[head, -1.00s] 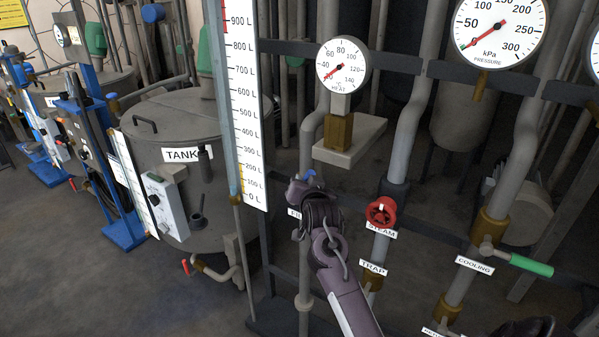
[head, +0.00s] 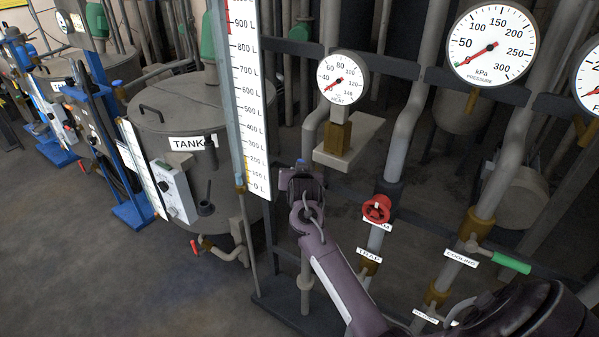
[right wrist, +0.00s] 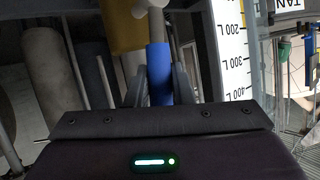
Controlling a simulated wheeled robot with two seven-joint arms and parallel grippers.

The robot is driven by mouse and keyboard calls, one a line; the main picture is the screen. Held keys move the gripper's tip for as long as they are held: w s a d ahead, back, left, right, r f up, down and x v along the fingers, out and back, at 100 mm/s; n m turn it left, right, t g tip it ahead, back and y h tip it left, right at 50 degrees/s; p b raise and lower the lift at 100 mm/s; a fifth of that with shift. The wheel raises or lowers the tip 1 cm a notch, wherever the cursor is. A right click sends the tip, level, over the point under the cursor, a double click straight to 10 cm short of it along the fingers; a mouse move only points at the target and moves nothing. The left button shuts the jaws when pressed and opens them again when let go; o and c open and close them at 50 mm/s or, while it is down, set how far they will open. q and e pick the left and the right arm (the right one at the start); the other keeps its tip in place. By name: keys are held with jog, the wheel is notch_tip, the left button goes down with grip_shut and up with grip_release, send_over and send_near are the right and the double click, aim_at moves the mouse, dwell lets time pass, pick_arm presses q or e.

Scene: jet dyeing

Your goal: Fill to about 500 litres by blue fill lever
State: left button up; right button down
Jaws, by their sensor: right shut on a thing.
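The blue fill lever (right wrist: 159,75) stands between the fingers of my right gripper in the right wrist view, below a brass valve body (right wrist: 122,25). My right gripper (head: 299,172) is shut on the lever. In the head view the gripper hides most of the lever and its label. The white level scale (head: 248,110), marked from 0 L upward, stands just left of the gripper. It also shows in the right wrist view (right wrist: 231,50). The clear sight tube (head: 227,120) runs along the scale's left side; I cannot tell a liquid level in it. My left gripper is not in view.
A red steam handwheel (head: 376,208) and a green-handled cooling valve (head: 510,262) are to the right. A heat gauge (head: 342,78) and a pressure gauge (head: 492,45) are above. The tank (head: 185,105) stands left. Open floor is at lower left.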

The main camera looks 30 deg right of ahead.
jog(key=c, duration=1.3)
grip_release()
jog(key=shift+w, duration=0.1)
jog(key=shift+b+v, duration=0.65)
jog(key=shift+v, duration=3.25)
jog(key=shift+f, duration=0.1)
